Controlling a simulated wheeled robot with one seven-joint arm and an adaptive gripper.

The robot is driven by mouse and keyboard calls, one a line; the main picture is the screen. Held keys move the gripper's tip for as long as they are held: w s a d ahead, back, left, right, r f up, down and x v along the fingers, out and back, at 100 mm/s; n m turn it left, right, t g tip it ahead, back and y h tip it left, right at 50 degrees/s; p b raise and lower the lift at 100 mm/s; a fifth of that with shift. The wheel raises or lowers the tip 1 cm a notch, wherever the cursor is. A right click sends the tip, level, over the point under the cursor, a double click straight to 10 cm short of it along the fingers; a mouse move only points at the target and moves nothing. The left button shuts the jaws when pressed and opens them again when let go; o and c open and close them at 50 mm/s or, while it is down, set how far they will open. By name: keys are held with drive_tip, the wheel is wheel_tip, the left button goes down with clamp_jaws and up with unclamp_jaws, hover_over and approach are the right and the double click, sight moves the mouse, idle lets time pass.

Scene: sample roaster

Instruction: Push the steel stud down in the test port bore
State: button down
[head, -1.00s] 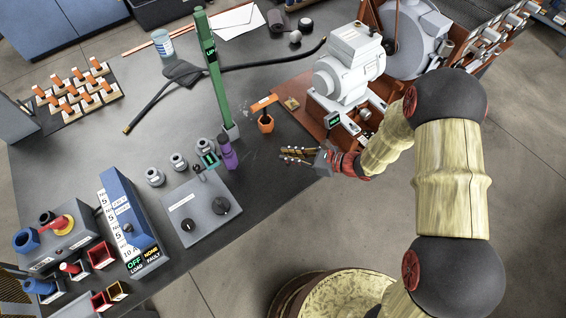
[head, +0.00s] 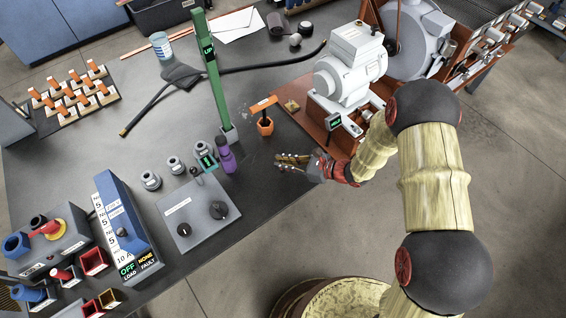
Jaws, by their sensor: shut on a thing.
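My gripper (head: 280,162) is at the front right edge of the dark bench, its fingers pointing left. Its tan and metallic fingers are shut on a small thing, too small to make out. I cannot pick out the steel stud or the test port bore for certain. The grey box (head: 178,232) with two black knobs and a small upright lever lies to the left of my gripper, apart from it. The purple bottle-like piece (head: 226,160) and the orange cup (head: 265,127) are nearer to it, with no contact visible.
A green column (head: 213,90) stands behind the purple piece. The white motor (head: 348,65) on its red-brown base is behind my gripper. A blue unit (head: 124,225) reading OFF and coloured sockets are at the left. Bare bench lies between my gripper and the grey box.

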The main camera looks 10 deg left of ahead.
drive_tip(key=c, duration=1.9)
unclamp_jaws()
drive_tip(key=shift+r, duration=0.1)
drive_tip(key=shift+p+v, duration=2.25)
drive_tip(key=shift+v, duration=3.8)
drive_tip(key=s+d+r+n+g+h, duration=0.2)
drive_tip(key=s+r+n, duration=0.25)
drive_tip(key=r, duration=0.45)
drive_tip(key=s+d+r+n+g+h, duration=0.1)
drive_tip(key=s+r+n+h, duration=0.15)
drive_tip(key=r+n, duration=0.5)
drive_tip(key=s+d+r+n+t+h, duration=0.2)
drive_tip(key=s+d+r, duration=0.2)
drive_tip(key=d+r, duration=0.1)
drive_tip(key=s+d+r+n+t+h, duration=0.2)
drive_tip(key=s+d+r+n+h, duration=0.1)
drive_tip(key=d+r, duration=0.3)
drive_tip(key=s+d+r+n+t+h, duration=0.1)
drive_tip(key=s+d+r+n+h, duration=0.1)
drive_tip(key=s+d+r, duration=0.3)
drive_tip(key=shift+s+d+r+n+t+h, duration=0.15)
drive_tip(key=shift+d+r+n+t+h, duration=0.05)
drive_tip(key=shift+r+h, duration=0.2)
drive_tip(key=shift+s+d+r+n+t+h, duration=0.15)
drive_tip(key=shift+d+r+n+t+h, duration=0.1)
drive_tip(key=shift+r, duration=0.2)
drive_tip(key=shift+o, duration=0.7)
drive_tip(key=shift+s+d+r, duration=0.1)
drive_tip(key=shift+d+r, duration=0.15)
drive_tip(key=shift+d, duration=0.1)
